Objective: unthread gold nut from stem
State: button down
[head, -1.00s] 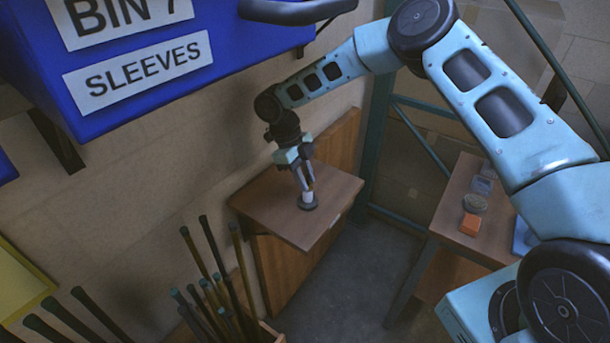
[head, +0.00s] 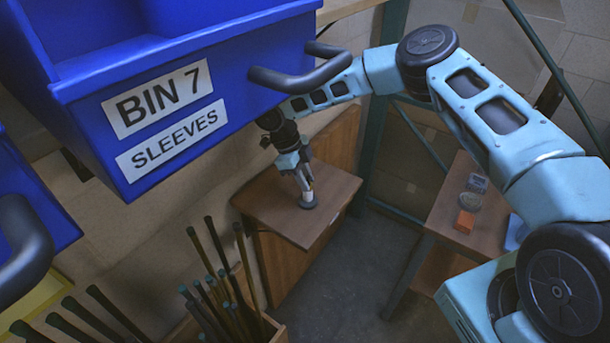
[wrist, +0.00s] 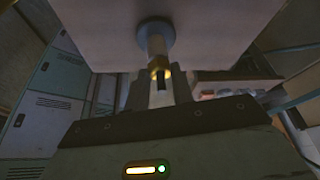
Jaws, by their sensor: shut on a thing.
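The lamp stem (wrist: 156,46) rises from a round grey-blue base (wrist: 156,30) on a small wooden shelf. The gold nut (wrist: 160,73) is a brass-coloured ring around the stem in the wrist view. My gripper (wrist: 160,80) is shut on the gold nut, its dark fingers at either side. In the head view, my gripper (head: 306,192) points down over the lamp base (head: 308,203), and the nut is too small to make out clearly there.
A large blue sleeves bin (head: 215,60) with a dark handle overhangs the upper left. Dark rods (head: 215,285) stand in a wooden box near the shelf (head: 275,215). A table (head: 450,205) with an orange block (head: 465,222) is at the right.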

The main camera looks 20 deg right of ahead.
jog(key=c, duration=1.3)
grip_release()
